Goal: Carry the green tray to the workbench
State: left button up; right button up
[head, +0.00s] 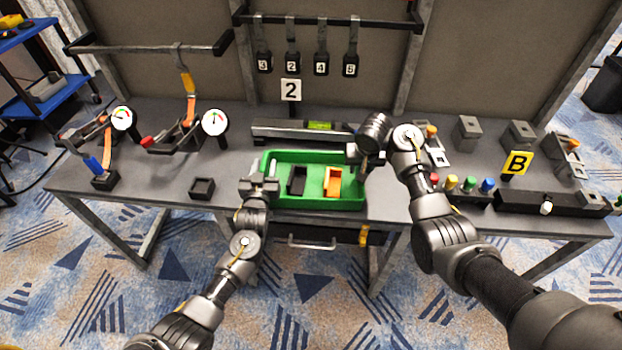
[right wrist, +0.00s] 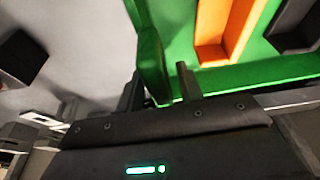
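The green tray (head: 315,157) sits on the grey workbench (head: 150,195) near its front edge. It holds a black bin (head: 297,180) and an orange bin (head: 333,181). My left gripper (head: 262,176) is at the tray's left end, with its fingers apart on either side of the end wall. My right gripper (head: 363,165) is at the right end. In the right wrist view the tray's wall (right wrist: 151,60) lies between the spread fingers of that gripper (right wrist: 160,88), one finger inside the tray. Whether the fingers touch the wall is unclear.
A level (head: 320,126) lies on a dark bar behind the tray. Gauges (head: 214,122) and clamps stand at left. A small black block (head: 201,188) sits left of my left gripper.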

pick_arm(q)
grip_shut()
pick_arm(e)
grip_shut()
jog(key=shift+r, duration=0.1)
